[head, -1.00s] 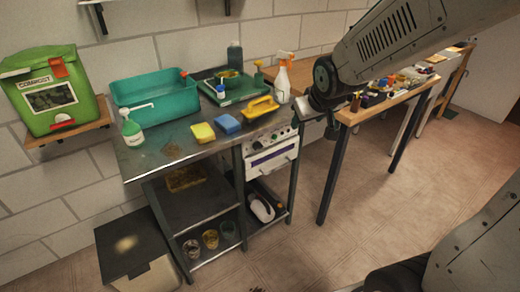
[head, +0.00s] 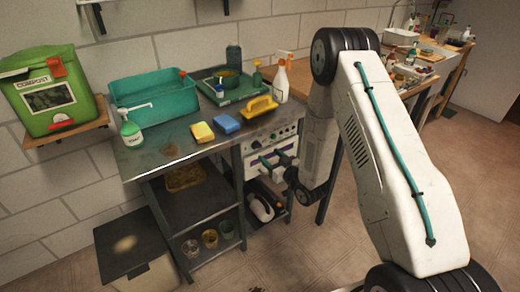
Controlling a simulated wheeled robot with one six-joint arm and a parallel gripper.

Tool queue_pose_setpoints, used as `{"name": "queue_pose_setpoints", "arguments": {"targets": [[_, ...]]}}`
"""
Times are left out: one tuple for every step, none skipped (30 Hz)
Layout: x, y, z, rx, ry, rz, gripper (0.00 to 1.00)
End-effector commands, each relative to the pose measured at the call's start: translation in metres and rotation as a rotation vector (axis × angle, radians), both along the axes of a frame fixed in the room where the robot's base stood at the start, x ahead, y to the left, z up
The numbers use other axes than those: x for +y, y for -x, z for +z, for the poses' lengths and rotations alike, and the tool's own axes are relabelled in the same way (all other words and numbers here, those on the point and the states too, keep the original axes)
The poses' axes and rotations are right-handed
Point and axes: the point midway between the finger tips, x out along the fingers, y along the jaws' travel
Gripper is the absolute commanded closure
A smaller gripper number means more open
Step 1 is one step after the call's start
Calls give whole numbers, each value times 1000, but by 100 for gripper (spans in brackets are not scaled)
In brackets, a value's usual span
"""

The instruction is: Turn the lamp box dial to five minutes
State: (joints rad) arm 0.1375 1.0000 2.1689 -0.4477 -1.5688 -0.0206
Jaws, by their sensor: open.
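The lamp box (head: 289,142) is a white-fronted unit under the right end of the metal bench. A row of small dark knobs or dials (head: 282,134) runs along the top of its front. Which one is the timer dial, and where it points, is too small to tell. My gripper (head: 266,162) is in front of the box, its fingers apart and pointing at the lower front, below the row of knobs. It hides much of the purple strip there. Whether it touches the front I cannot tell. Nothing shows between the fingers.
The metal bench (head: 165,157) carries a teal tub (head: 155,102), a soap bottle (head: 131,130), yellow (head: 202,132) and blue (head: 226,124) sponges, a yellow-handled float (head: 260,108) and a spray bottle (head: 281,80). A white jug (head: 262,208) stands on the shelf below the box.

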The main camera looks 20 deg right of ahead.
Motion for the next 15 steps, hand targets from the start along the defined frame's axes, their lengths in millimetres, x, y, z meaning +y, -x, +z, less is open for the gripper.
{"name": "queue_pose_setpoints", "arguments": {"targets": [[0, 2, -4, -10, -8, 2, 44], [1, 2, -5, -15, -12, 3, 44], [2, 1, -6, -21, -15, 4, 44], [2, -1, -6, -24, -16, 5, 44], [3, -4, -6, -26, -17, 5, 44], [5, -9, -6, -26, -16, 6, 44], [7, -13, -6, -26, -16, 6, 44], [9, -18, -5, -26, -16, 7, 44], [11, -24, -5, -27, -17, 6, 44], [12, -29, -5, -25, -17, 6, 44], [13, -34, -5, -26, -17, 6, 44], [15, -40, -5, -25, -17, 6, 44], [17, -45, -5, -25, -16, 6, 44], [19, -49, -5, -26, -16, 6, 44], [20, -54, -5, -25, -17, 5, 44]]}}
